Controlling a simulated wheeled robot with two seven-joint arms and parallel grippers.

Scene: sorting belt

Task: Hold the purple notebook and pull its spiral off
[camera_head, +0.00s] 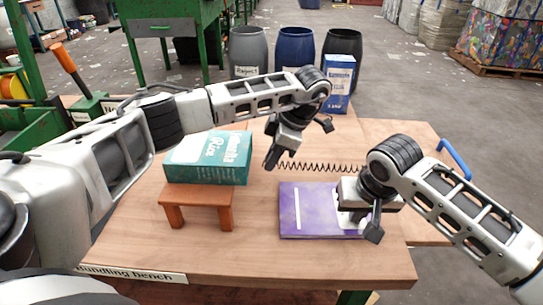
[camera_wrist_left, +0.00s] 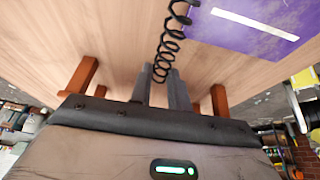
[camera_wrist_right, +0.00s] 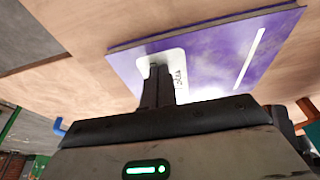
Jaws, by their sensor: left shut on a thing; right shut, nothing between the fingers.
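The purple notebook (camera_head: 310,215) lies flat on the bench, with a white stripe along its left side and a white label under my right gripper. The black spiral (camera_head: 325,167) stretches beyond the notebook's far edge, with a visible gap between them in the head view. My left gripper (camera_head: 270,163) is shut on the spiral's left end; the coil also shows in the left wrist view (camera_wrist_left: 168,45). My right gripper (camera_head: 354,216) is shut and empty, its fingertips down at the label; they also show in the right wrist view (camera_wrist_right: 158,72). The spiral's right end is partly hidden by my right arm.
A green rice box (camera_head: 210,160) rests on a small wooden stool (camera_head: 195,196) left of the notebook. A blue box (camera_head: 338,85) stands at the back of the bench (camera_head: 240,260). Barrels (camera_head: 295,50) stand behind. The front of the bench is clear.

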